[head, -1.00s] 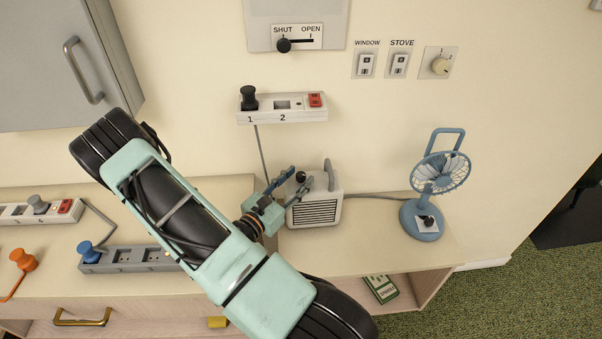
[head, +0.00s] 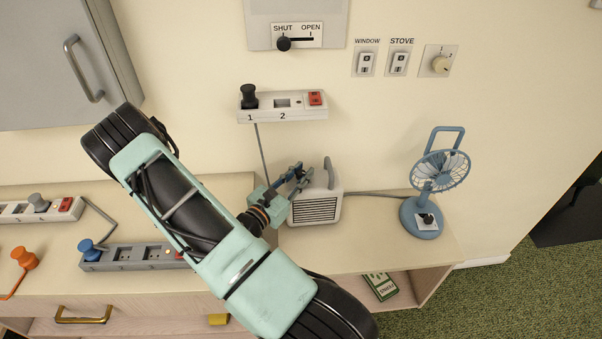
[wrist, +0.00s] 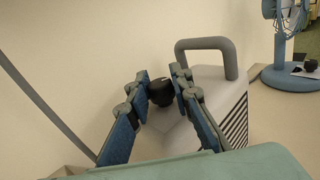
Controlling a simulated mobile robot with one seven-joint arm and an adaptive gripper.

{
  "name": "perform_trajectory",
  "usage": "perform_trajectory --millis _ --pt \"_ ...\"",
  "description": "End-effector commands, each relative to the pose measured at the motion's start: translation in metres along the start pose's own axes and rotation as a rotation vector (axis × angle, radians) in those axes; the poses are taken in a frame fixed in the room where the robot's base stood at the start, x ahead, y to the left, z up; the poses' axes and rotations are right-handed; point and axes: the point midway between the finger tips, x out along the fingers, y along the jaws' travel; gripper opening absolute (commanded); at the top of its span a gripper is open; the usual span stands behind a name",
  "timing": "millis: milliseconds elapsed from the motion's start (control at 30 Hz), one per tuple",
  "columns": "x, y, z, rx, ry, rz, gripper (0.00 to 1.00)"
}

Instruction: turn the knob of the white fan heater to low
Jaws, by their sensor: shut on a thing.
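The white fan heater (head: 316,208) stands on the counter below the wall, with a dark front grille and a grey handle on top. In the wrist view the heater (wrist: 210,82) shows its top and its black knob (wrist: 160,91). My gripper (wrist: 162,84) has its two blue-grey fingers on either side of the knob, shut on it. In the head view my gripper (head: 296,174) is at the heater's top left and hides the knob. I cannot read the knob's setting or any marks around it.
A blue desk fan (head: 425,215) stands to the right of the heater. A white wall power strip (head: 282,108) with a black plug (head: 249,97) is above, its grey cable hanging behind my gripper. A grey power strip (head: 130,257) lies on the counter at left.

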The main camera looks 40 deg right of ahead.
Motion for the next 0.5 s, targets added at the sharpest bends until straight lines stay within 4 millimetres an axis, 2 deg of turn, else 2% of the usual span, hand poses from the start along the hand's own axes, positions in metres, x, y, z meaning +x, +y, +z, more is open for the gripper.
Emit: perform_trajectory --millis 267,500 --pt "-0.0004 -0.0007 0.0003 -0.004 0.002 0.068 0.00" --pt "-0.0003 -0.0019 0.0005 -0.009 0.011 0.235 0.00"
